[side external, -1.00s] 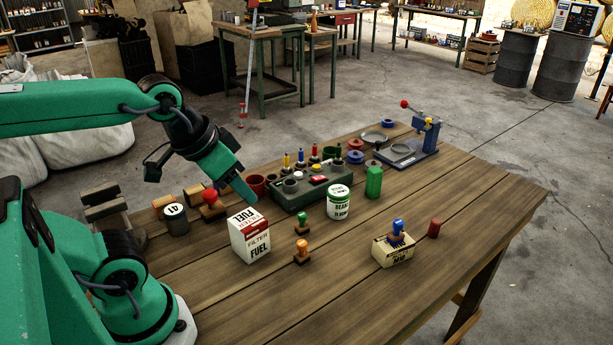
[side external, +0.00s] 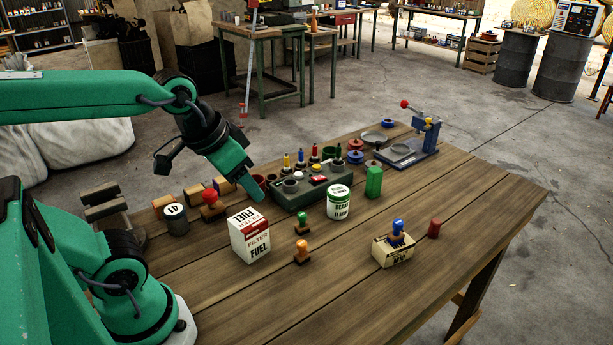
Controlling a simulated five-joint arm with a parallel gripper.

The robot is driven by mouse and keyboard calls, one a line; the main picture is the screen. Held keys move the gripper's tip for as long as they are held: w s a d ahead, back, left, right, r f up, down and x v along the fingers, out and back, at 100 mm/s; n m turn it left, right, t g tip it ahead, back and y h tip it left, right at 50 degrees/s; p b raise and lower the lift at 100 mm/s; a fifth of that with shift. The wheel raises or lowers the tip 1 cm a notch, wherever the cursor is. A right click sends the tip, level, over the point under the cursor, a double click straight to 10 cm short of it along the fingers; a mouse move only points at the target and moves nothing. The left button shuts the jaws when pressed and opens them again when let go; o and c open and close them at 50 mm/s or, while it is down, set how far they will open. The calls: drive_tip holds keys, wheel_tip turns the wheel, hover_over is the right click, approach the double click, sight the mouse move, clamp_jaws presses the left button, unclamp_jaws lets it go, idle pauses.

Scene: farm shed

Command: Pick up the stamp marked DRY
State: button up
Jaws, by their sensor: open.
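Several handled stamps stand on the table: one with a red knob (side external: 210,198) at the left, one with a green handle (side external: 302,219), one with an orange handle (side external: 301,250), and one with a blue handle (side external: 397,231) on top of a small cream box. No DRY marking is readable on any of them. My gripper (side external: 254,190) is open and empty, tilted down and to the right. It appears above the table, behind the fuel filter box and left of the green tray. It is apart from all the stamps. Its far finger is hard to make out.
A white-green tin (side external: 338,202), green bottle (side external: 374,181) and green tray (side external: 284,203) stand behind the stamps. The cream box (side external: 393,254) is right. The front right planks are clear.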

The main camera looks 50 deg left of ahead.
drive_tip(key=w+a+f+g, duration=0.3)
drive_tip(key=w+f, duration=0.2)
drive_tip(key=w, duration=0.6)
drive_tip(key=m+g, duration=0.1)
drive_tip(key=g, duration=0.1)
hover_over(302, 214)
drive_tip(key=f, duration=1)
drive_tip(key=shift+s+d+f, duration=0.15)
drive_tip(key=shift+d+f, duration=0.05)
drive_tip(key=shift+d, duration=0.15)
drive_tip(key=shift+w+a+f, duration=0.2)
drive_tip(key=shift+w+f, duration=0.05)
drive_tip(key=shift+f, duration=0.25)
drive_tip(key=shift+s+a+f, duration=0.1)
drive_tip(key=shift+f, duration=3.8)
drive_tip(key=c, duration=1.1)
drive_tip(key=shift+o, duration=0.2)
drive_tip(key=shift+r, duration=0.15)
